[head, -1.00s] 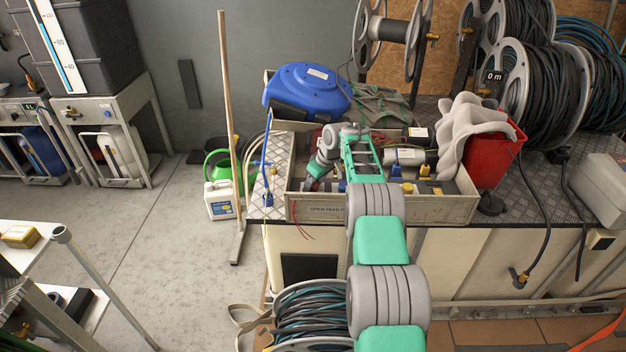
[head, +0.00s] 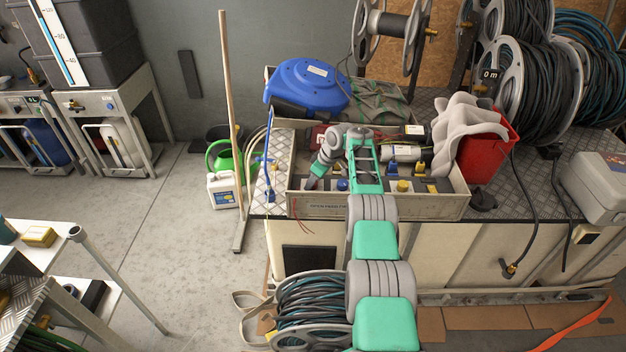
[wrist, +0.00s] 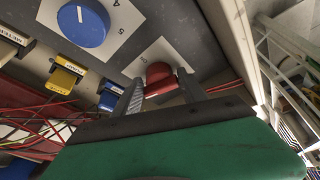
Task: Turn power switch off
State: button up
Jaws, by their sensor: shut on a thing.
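In the wrist view a red knob (wrist: 160,73) sits on a white plate on a dark grey panel (wrist: 205,40), between the two fingers of my gripper (wrist: 160,92). The gripper is shut on the red knob, one finger on each side. A round blue knob (wrist: 83,22) on its own white plate is beside it at the upper left. In the head view my gripper (head: 313,183) reaches down into the front left of the open box (head: 440,208). The red knob cannot be made out there. I cannot read its setting.
Yellow (wrist: 64,78) and blue tabs and loose red wires lie left of the fingers in the wrist view. In the head view a blue hose reel (head: 308,86) stands behind the box and a red bucket (head: 490,150) at its right. The box walls rise around the gripper.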

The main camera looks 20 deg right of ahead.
jog(key=o, duration=1.1)
jog(key=shift+s, duration=0.1)
